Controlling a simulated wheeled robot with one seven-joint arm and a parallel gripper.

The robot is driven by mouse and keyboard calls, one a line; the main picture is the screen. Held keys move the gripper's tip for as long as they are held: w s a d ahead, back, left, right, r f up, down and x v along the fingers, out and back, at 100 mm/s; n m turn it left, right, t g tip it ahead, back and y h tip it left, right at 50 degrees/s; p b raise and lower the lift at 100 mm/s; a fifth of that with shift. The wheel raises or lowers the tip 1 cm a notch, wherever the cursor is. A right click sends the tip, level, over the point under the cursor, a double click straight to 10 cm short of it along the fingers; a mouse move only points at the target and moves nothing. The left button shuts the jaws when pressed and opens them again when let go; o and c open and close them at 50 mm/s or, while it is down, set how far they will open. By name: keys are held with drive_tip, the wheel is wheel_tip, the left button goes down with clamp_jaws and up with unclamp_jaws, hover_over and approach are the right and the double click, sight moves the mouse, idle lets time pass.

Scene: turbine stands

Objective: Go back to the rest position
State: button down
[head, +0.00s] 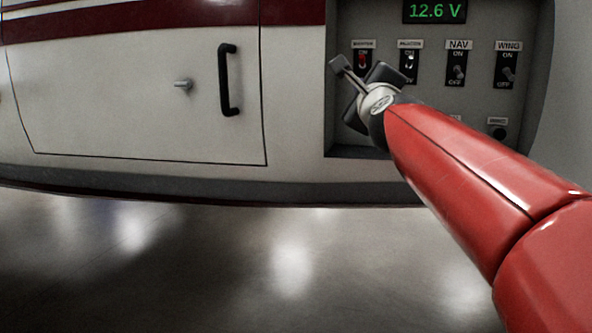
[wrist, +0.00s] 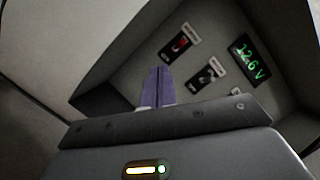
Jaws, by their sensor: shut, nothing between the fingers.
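My gripper (head: 340,64) is in front of the recessed switch panel (head: 478,22) in the head view, its tip by the leftmost switch. In the wrist view its two purple-grey fingers (wrist: 157,87) are together with nothing between them. The leftmost switch (head: 362,61) has a red lever and is partly behind my gripper. The switch to its right (head: 409,63) is in view, its lower label partly covered. Both also show in the wrist view, the red one (wrist: 180,45) beyond the fingertips. I cannot tell whether the fingertips touch the panel.
The NAV switch (head: 457,72) and WING switch (head: 507,72) are farther right, above a black knob (head: 498,132). A green display (head: 435,11) reads 12.6 V. A white door (head: 120,95) with a black handle (head: 228,80) is left of the panel. The floor (head: 200,265) in front is clear.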

drive_tip(key=s+f+n+g, duration=0.7)
drive_tip(key=s+f+n, duration=0.5)
drive_tip(key=f, duration=0.8)
drive_tip(key=s+f+n+g, duration=0.7)
drive_tip(key=s+f+n, duration=0.4)
drive_tip(key=s+f, duration=0.7)
wheel_tip(320, 180, down, 3)
drive_tip(key=shift+s+d+r+n+g, duration=0.1)
drive_tip(key=shift+s+d+n+g, duration=0.2)
drive_tip(key=shift+s+d+n, duration=0.1)
